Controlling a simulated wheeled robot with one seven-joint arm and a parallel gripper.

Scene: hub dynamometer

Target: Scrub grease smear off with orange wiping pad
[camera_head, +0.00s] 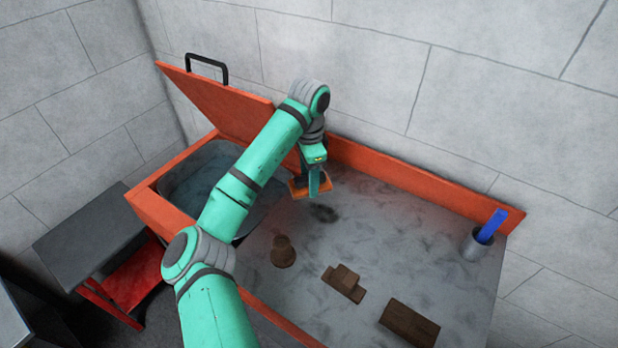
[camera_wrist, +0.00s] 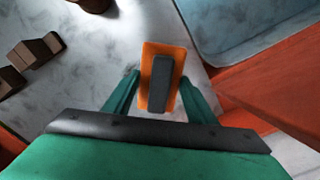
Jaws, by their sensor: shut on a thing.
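The orange wiping pad (camera_wrist: 178,72) has a dark grey grip block on its back. My gripper (camera_wrist: 160,92) is shut on this block, with a green finger on each side. In the head view the orange pad (camera_head: 298,190) shows under my gripper (camera_head: 314,180), near the back wall of the orange-rimmed bench. I cannot tell whether the pad touches the surface. A dark grease smear (camera_head: 324,213) lies on the grey worktop just in front and to the right of the pad. The smear is not clear in the wrist view.
A basin (camera_head: 185,180) with a raised orange lid (camera_head: 215,95) is at left. A brown knob-shaped part (camera_head: 283,252), stepped brown blocks (camera_head: 344,283) and a brown block (camera_head: 409,324) stand on the worktop (camera_head: 400,240). A grey cup (camera_head: 477,245) holds a blue item at right.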

